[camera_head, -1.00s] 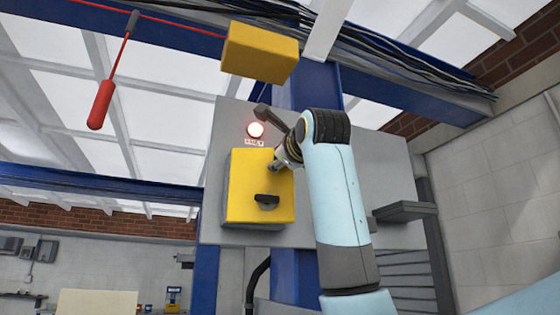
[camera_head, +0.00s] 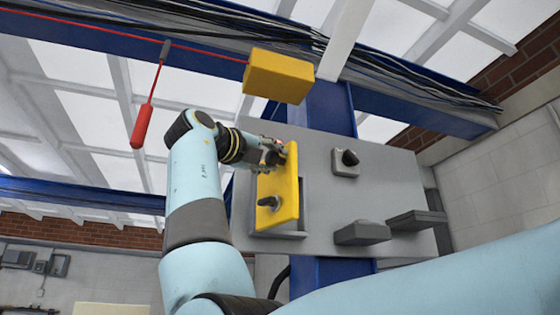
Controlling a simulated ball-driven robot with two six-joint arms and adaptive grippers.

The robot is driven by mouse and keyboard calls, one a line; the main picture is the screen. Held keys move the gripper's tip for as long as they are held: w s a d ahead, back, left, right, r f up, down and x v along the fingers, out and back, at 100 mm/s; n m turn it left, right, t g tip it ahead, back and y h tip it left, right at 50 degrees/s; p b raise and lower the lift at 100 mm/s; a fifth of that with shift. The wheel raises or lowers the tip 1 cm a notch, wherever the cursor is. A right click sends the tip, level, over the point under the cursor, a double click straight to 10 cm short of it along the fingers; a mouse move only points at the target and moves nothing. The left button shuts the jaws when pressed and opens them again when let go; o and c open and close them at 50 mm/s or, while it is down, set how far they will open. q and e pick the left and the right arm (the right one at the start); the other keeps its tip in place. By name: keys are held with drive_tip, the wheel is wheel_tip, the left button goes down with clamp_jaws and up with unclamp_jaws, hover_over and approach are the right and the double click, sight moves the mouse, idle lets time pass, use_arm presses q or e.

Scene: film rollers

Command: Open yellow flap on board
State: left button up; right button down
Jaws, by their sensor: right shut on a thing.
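The yellow flap (camera_head: 287,190) is on the left part of the grey board (camera_head: 395,190). It looks narrow and stands at an angle out from the board, with part of a grey frame (camera_head: 308,190) showing at its right. A dark knob (camera_head: 270,202) sits on the flap's lower front. My right gripper (camera_head: 277,153) is at the flap's upper left edge and is shut on the flap. Its fingertips are small and partly hidden against the yellow. My left gripper is not in view.
A yellow box (camera_head: 278,76) hangs above the board on a blue beam. A black knob (camera_head: 346,160) and grey blocks (camera_head: 362,233) stick out of the board's right part. A red handle (camera_head: 141,127) hangs on a cord at the left.

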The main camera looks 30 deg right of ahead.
drive_tip(key=shift+w+a+r+m+g+h+p, duration=0.1)
drive_tip(key=shift+w+a+m+g+h+p, duration=0.15)
drive_tip(key=shift+a+m+g, duration=0.5)
drive_tip(key=shift+w+a+m+g+h+p, duration=0.15)
drive_tip(key=shift+a+m+g+h, duration=0.2)
drive_tip(key=shift+g, duration=0.8)
drive_tip(key=c, duration=1)
unclamp_jaws()
drive_tip(key=shift+d, duration=0.15)
drive_tip(key=shift+o, duration=0.2)
wheel_tip(320, 180, up, 10)
